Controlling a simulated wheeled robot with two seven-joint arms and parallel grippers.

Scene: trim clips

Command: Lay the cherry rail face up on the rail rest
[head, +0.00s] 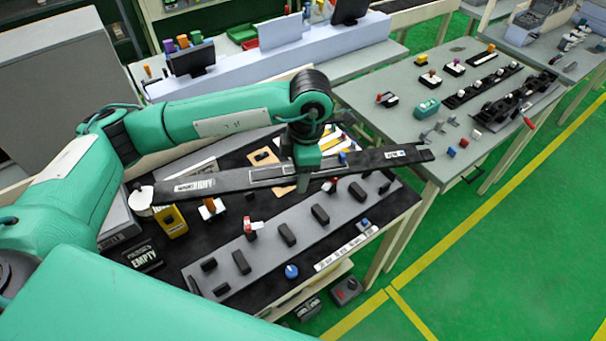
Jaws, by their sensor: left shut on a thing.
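My right gripper is not in view.
A red-and-white clip (249,228) and a blue knob (291,271) are by the grey plate. A second bench (411,118) with loose parts stands at the right. Green floor is clear at lower right.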

